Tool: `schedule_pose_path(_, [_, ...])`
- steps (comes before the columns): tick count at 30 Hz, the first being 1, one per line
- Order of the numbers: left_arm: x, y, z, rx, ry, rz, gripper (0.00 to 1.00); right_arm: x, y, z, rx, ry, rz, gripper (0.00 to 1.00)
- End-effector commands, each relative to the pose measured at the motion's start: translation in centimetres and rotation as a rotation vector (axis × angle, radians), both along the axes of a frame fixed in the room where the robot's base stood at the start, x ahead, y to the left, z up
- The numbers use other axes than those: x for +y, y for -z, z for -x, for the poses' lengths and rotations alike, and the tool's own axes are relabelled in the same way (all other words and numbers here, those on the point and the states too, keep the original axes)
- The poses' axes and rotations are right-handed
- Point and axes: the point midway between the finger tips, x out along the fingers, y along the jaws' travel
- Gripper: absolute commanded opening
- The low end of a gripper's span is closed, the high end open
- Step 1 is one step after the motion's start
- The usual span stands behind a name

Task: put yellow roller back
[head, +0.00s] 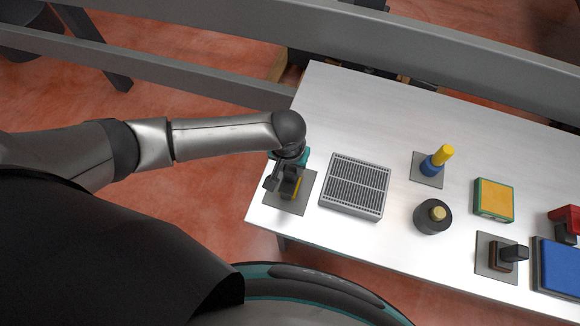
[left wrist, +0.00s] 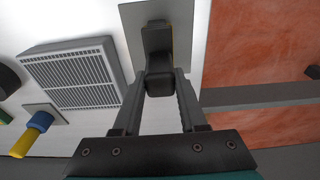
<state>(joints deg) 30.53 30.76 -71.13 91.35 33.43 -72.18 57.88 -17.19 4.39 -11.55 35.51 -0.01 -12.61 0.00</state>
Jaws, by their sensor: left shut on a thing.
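My left gripper (head: 285,176) is over the left end of the table, above a grey square pad (head: 298,204). It is shut on the dark handle of the yellow roller (head: 294,188). In the head view only a strip of its yellow part shows past the gripper. In the left wrist view the dark handle (left wrist: 158,48) sits between the fingers (left wrist: 158,88), with the pad (left wrist: 128,18) behind it. I cannot tell whether the roller touches the pad. My right gripper is not in view.
A grey grille box (head: 356,187) stands just right of the pad. Farther right are a blue-and-yellow tool (head: 437,161), a round black pot (head: 432,218), a yellow-green box (head: 494,200), a brown stamp-like tool (head: 503,252) and a blue pad (head: 558,267). The table's back is clear.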

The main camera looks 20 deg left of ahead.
Motion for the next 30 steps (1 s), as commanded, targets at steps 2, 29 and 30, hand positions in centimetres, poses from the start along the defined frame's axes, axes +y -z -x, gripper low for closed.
schedule_pose_path(2, [0.2,0.8,0.8,0.019,0.0,-0.007,0.48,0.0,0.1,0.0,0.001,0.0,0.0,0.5])
schedule_pose_path(29, [0.1,-3.1,0.6,0.007,0.001,0.001,0.72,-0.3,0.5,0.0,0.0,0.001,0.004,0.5])
schedule_pose_path(30, [0.1,-4.1,0.6,0.007,0.001,0.001,0.72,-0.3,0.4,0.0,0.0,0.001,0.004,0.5])
